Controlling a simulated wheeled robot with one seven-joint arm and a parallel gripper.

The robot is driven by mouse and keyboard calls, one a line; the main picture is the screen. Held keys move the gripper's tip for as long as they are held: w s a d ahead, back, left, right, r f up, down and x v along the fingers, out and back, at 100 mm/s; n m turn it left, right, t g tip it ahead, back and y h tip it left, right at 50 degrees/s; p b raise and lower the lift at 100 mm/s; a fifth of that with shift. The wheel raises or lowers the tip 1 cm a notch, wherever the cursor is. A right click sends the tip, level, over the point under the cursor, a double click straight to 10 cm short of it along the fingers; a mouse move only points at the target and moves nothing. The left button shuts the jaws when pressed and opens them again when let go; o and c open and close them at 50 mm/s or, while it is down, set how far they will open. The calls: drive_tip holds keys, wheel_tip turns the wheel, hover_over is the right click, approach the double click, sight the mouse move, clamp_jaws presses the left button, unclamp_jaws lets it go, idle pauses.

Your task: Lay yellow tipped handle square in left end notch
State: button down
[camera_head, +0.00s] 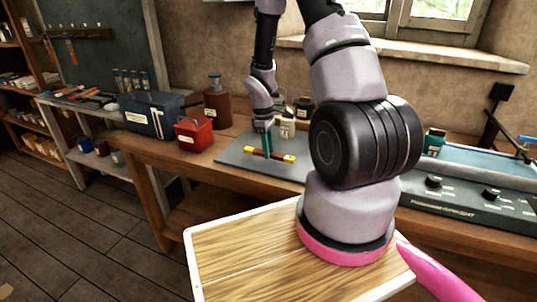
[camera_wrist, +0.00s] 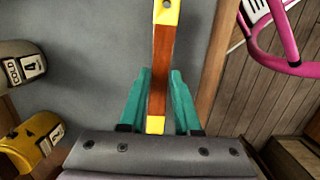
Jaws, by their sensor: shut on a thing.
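The yellow tipped handle is a straight red-brown bar with yellow ends. In the head view the handle (camera_head: 277,156) is at the grey mat, crossing below my gripper (camera_head: 264,150). In the wrist view the handle (camera_wrist: 161,55) runs up the picture between the teal fingers of my gripper (camera_wrist: 160,75), which are shut on it near one yellow end. The far yellow end has a small dark hole. I cannot tell whether the handle touches the mat. I cannot make out the left end notch in either view.
The grey mat (camera_head: 236,152) lies on the wooden bench. A red labelled box (camera_head: 193,134), a blue bag (camera_head: 152,115) and a brown bottle (camera_head: 217,105) stand left. A pale labelled container (camera_head: 287,128) stands close behind the handle. A dark control panel (camera_head: 460,200) is right.

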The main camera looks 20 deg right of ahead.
drive_tip(key=shift+f, duration=1)
drive_tip(key=shift+a, duration=0.1)
drive_tip(key=c, duration=0.6)
unclamp_jaws()
drive_tip(key=shift+f, duration=0.15)
